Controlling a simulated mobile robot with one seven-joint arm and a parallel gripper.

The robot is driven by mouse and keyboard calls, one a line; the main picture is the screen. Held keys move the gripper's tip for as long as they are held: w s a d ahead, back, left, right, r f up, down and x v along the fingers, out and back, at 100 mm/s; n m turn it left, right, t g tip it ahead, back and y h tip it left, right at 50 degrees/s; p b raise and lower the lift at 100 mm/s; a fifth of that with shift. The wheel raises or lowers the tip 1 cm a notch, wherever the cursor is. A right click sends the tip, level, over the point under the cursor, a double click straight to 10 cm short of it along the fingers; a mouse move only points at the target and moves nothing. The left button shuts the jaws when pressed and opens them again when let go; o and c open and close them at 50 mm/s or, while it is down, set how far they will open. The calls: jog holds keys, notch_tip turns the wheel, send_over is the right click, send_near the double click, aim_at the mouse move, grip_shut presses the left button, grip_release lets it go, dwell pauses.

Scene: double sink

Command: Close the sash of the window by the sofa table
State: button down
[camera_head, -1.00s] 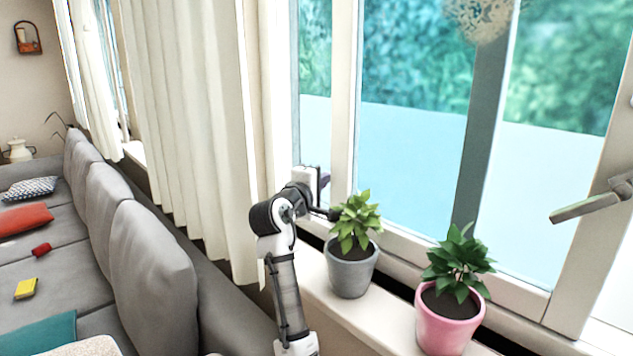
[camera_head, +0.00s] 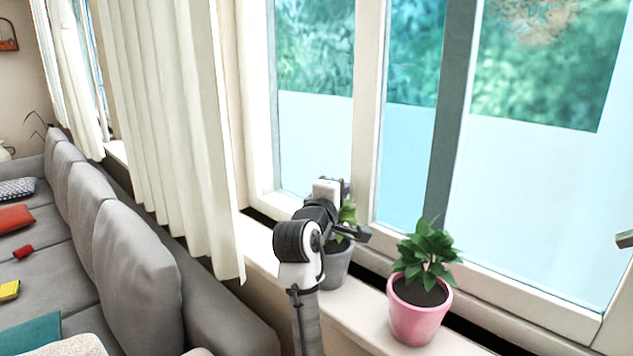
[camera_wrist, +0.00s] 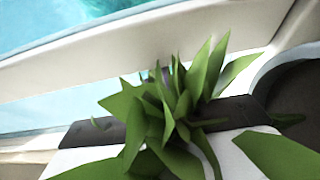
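The window (camera_head: 420,120) has white frames and large panes above a sill. A white upright stile (camera_head: 368,110) of the sliding sash stands between the left frame and a grey upright bar (camera_head: 450,110). A wide glazed gap lies left of the stile. My gripper (camera_head: 345,188) is at the sill, left of the stile's lower part and above the grey-potted plant. In the wrist view, leaves cover the dark finger parts (camera_wrist: 120,133), with a white frame rail (camera_wrist: 140,45) behind. I cannot tell whether it touches the sash.
A grey-potted plant (camera_head: 335,268) stands directly under and behind my wrist. A pink-potted plant (camera_head: 420,312) stands to its right on the sill (camera_head: 355,325). A cream curtain (camera_head: 175,130) hangs left of the window, and a grey sofa (camera_head: 130,255) is at the left.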

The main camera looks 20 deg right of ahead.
aim_at(410, 208)
jog(key=s+d, duration=0.2)
jog(key=s, duration=0.2)
jog(key=s+d+p, duration=0.1)
jog(key=s+d, duration=0.1)
jog(key=s, duration=0.3)
jog(key=s+d, duration=0.2)
jog(key=s, duration=0.3)
jog(key=shift+s+d, duration=0.1)
jog(key=shift+s, duration=0.2)
